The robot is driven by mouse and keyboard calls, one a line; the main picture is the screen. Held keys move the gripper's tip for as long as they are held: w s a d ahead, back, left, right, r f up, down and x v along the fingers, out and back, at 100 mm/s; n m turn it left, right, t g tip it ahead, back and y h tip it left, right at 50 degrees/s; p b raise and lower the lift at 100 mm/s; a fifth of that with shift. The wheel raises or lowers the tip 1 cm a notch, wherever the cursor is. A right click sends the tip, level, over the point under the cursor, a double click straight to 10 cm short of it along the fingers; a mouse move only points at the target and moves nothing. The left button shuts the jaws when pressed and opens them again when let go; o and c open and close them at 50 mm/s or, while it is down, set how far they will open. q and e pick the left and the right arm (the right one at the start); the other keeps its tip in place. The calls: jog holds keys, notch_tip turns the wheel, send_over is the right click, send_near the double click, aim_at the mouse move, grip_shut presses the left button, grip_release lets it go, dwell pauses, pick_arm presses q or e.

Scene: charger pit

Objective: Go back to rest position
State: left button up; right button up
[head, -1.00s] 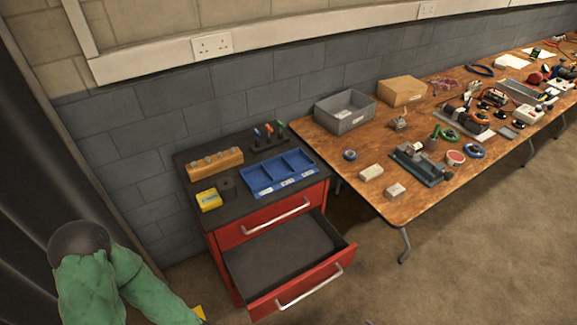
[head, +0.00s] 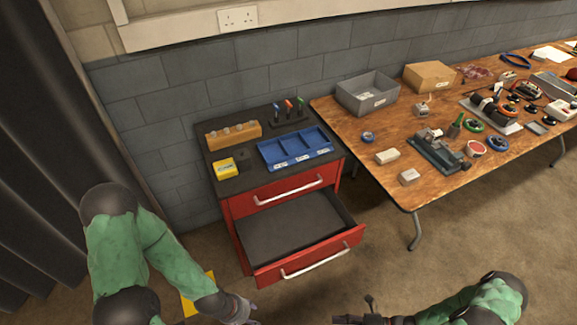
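My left arm, with green and black covers, comes in at the left. Its gripper (head: 249,309) is at the bottom edge, in front of the open drawer and mostly cut off. My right arm comes in at the bottom right. Its gripper (head: 350,319) points left at the bottom edge and is also largely cut off. Both are below the red tool cabinet (head: 236,213) in the picture. I cannot tell whether either gripper is open or shut, and I see no object held in them.
The cabinet's lower drawer (head: 297,222) stands open and looks empty. A blue tray (head: 295,148), a yellow box (head: 225,168) and a wooden block (head: 233,136) sit on top. The wooden table (head: 400,184) to the right holds a grey bin (head: 367,92) and many parts.

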jog(key=s+a+n+g+h, duration=0.4)
jog(key=n+g, duration=0.3)
jog(key=n, duration=0.4)
jog(key=w+a+r+n+t+h, duration=0.2)
jog(key=w+n+h, duration=0.2)
jog(key=n, duration=0.5)
jog(key=w+a+r+n+t+h+p, duration=0.1)
jog(key=w+a+r+n+t+h, duration=0.1)
jog(key=n, duration=0.8)
jog(key=shift+w+a+r+h, duration=0.8)
jog(key=shift+w+r+h, duration=0.1)
jog(key=shift+w, duration=0.25)
